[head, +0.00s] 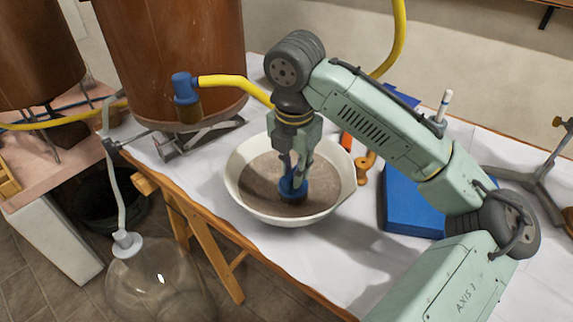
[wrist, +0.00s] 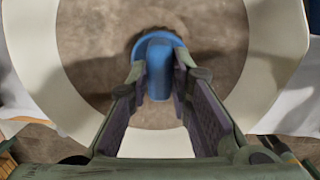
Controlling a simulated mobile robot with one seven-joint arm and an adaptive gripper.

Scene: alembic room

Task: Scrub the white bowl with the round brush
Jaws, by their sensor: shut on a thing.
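The white bowl (head: 236,180) stands on the white-covered table in the head view, with a brownish-grey inner surface. It also fills much of the wrist view (wrist: 32,70). My gripper (head: 296,172) points down into the bowl and is shut on the brush's blue handle. In the wrist view the blue handle (wrist: 158,70) lies between the two fingertips. The bristles' contact with the bowl cannot be made out clearly.
A large copper-brown vessel (head: 185,60) with a blue-ended yellow hose (head: 235,82) stands close behind the bowl on the left. A blue box (head: 408,205) lies to the right under my arm. A glass flask (head: 160,280) is below the table's front left edge.

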